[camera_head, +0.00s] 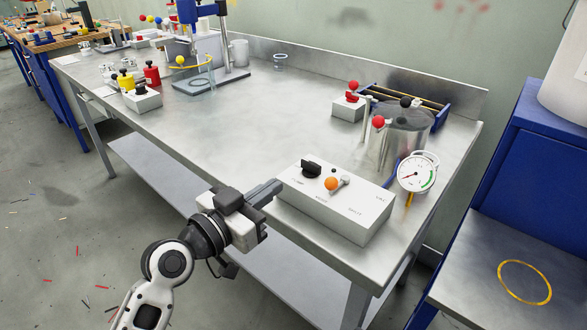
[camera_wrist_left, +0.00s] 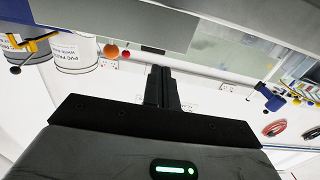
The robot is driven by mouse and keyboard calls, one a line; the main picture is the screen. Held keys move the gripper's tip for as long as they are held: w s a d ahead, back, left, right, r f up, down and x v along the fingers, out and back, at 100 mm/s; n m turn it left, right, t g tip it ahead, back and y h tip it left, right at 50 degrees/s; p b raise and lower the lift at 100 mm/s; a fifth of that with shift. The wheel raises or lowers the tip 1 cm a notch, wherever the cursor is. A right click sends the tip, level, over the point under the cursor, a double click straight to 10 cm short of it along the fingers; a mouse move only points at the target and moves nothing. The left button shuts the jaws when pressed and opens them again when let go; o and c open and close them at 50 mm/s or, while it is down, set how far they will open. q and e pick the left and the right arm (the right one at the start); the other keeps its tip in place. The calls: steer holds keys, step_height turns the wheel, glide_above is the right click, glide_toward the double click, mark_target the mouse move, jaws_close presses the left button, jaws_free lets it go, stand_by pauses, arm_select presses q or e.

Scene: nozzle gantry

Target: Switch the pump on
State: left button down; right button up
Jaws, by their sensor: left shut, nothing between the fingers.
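A white control box (camera_head: 350,222) sits at the near right end of the steel bench. On its top are a black rotary knob (camera_head: 311,169) and a lever with an orange ball (camera_head: 331,184). The labels beside them are too small to read surely. My left gripper (camera_head: 278,184) is shut and empty. Its fingertips are close to the left end of the box, near the knob's side; I cannot tell if they touch the box. The shut fingers also show in the left wrist view (camera_wrist_left: 161,86). My right gripper is not in view.
Behind the box stand a pressure gauge (camera_head: 417,173), a steel pot (camera_head: 385,150) and a small box with a red ball (camera_head: 353,105). A blue gantry stand (camera_head: 213,88) is at the far left. The bench middle (camera_head: 240,130) is clear. A blue cabinet (camera_head: 515,150) stands at right.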

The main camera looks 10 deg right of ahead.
mark_target(304, 165)
arm_select(q)
steer(key=x, duration=0.7)
